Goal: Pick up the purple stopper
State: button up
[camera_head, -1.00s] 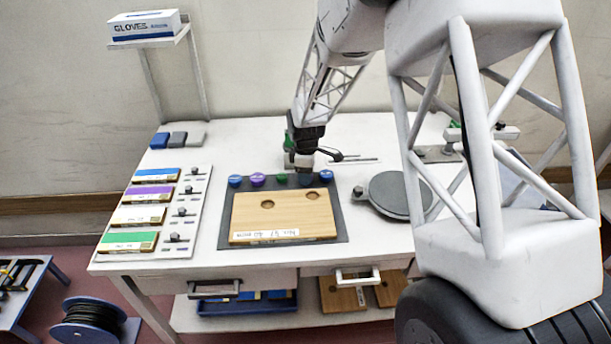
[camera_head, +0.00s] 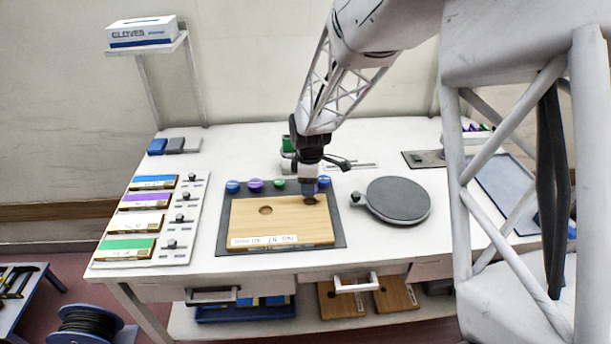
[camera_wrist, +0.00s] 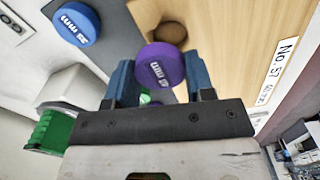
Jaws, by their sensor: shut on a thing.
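The purple stopper (camera_wrist: 160,67) sits between the two blue fingers of my gripper (camera_wrist: 160,82) in the wrist view, its labelled top towards the camera. My gripper is shut on it. In the head view my gripper (camera_head: 310,186) is at the back right edge of the wooden board, and a sliver of purple shows at its right side. A hole (camera_wrist: 171,33) in the board is beside the stopper in the wrist view. I cannot tell how high the stopper is. Another purple stopper (camera_head: 255,186) stands in the row behind the board.
The wooden board (camera_head: 285,222) lies on a dark mat (camera_head: 340,232). Blue (camera_head: 233,187), green (camera_head: 279,184) and another blue (camera_head: 324,181) stoppers are in the row. A round grey plate (camera_head: 398,199) is at the right.

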jog(key=s, duration=0.3)
jog(key=s+d, duration=0.1)
jog(key=s, duration=0.4)
jog(key=shift+s+d+r, duration=0.2)
jog(key=shift+s+r, duration=0.15)
jog(key=shift+r, duration=0.05)
jog(key=shift+w, duration=0.1)
jog(key=w+r, duration=0.1)
jog(key=w, duration=0.1)
jog(key=w+r, duration=0.1)
jog(key=w, duration=0.1)
jog(key=w+a+r, duration=0.1)
jog(key=w+r, duration=0.1)
jog(key=w, duration=0.1)
jog(key=shift+w+a, duration=0.1)
jog(key=shift+f, duration=0.2)
dwell(0.4)
jog(key=shift+f, duration=3.15)
jog(key=shift+f, duration=0.75)
dwell(0.4)
